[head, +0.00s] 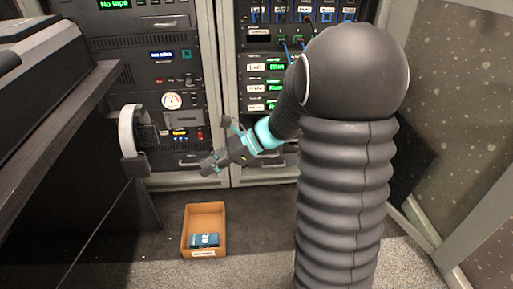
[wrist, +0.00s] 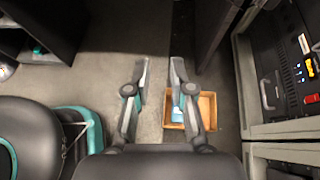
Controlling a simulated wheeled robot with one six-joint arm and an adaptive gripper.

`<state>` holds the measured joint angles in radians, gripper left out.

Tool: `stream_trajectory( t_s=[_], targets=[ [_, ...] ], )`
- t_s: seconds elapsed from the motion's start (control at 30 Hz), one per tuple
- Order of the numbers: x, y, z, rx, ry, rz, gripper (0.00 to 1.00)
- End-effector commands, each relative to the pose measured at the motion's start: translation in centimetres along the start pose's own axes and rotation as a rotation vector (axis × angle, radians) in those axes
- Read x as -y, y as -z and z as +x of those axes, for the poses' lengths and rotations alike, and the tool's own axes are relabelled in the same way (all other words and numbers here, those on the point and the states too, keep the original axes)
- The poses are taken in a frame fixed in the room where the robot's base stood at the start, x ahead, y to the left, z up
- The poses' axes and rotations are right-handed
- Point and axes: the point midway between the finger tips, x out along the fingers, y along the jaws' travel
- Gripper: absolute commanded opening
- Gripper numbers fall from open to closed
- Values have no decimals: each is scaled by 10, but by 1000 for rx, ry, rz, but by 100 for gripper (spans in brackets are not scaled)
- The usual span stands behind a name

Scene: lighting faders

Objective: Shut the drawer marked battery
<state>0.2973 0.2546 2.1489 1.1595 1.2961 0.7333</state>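I cannot read a battery mark on any drawer front. The left rack has a low front with a handle (head: 188,160), and the right rack has a similar low front (head: 262,172); both look flush. My gripper (head: 216,145) is in front of the racks, apart from them, with its fingers spread. The wrist view shows the open, empty gripper (wrist: 158,68) above the floor, with the rack fronts (wrist: 285,130) off to the right. A tan open box (head: 204,215) with a small unreadable front label lies on the floor, holding a blue pack (head: 205,240); the wrist view shows the box too (wrist: 207,105).
A dark desk (head: 60,130) with a pale curved handle-like part (head: 128,130) stands at the left. My arm hides part of the right rack. A speckled panel (head: 455,150) stands at the right. Grey floor (head: 265,215) is clear beside the box.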

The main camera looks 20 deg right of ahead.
Motion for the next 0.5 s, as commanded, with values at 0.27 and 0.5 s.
stream_trajectory(
  t_s=[0.27,0.5],
  targets=[
    [91,62,-5,327,152,486,22],
    [157,145,-26,633,289,858,22]
  ],
)
